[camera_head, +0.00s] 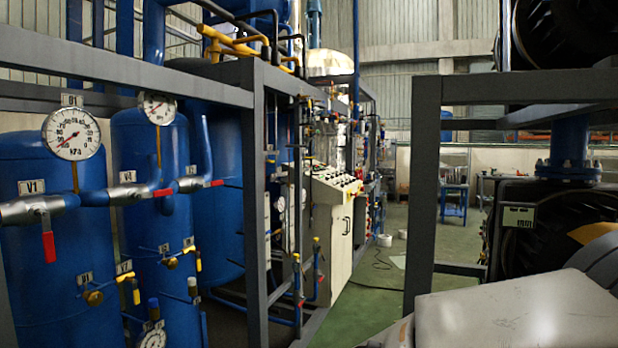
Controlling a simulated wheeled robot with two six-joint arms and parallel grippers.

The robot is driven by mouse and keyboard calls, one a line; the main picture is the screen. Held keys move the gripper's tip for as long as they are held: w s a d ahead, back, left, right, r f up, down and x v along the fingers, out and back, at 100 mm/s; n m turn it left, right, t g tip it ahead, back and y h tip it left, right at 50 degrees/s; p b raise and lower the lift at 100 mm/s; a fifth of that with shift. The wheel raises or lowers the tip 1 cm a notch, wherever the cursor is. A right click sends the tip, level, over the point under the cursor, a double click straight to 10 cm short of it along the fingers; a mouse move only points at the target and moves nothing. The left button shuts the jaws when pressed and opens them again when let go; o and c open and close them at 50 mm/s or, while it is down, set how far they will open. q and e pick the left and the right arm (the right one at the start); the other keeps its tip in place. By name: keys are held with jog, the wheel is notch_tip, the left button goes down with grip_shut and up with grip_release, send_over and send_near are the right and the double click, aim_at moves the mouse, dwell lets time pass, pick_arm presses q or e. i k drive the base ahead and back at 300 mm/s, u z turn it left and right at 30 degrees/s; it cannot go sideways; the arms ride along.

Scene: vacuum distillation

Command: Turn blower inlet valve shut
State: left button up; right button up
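No valve in view is clearly marked as the blower inlet valve. A valve labelled V1 has a red lever (48,247) hanging down from a silver horizontal pipe (38,209) at the left. Two more red levers (164,192) (217,183) lie roughly level along the same pipe run. Small brass valves (93,298) with yellow handles sit lower on the blue tanks. A large dark round machine (562,213) stands at the right, with a blue flanged pipe (569,150) on top; I cannot tell if it is the blower.
Blue tanks (38,290) with round gauges (71,134) fill the left. Grey steel frames stand in the middle (257,205) and right (423,190). A white control cabinet (333,240) stands behind. Green floor (440,262) is open between the frames, with a cable lying on it.

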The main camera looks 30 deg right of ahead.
aim_at(218, 183)
jog(key=z, duration=0.25)
jog(key=i, duration=1.05)
jog(key=z, duration=0.05)
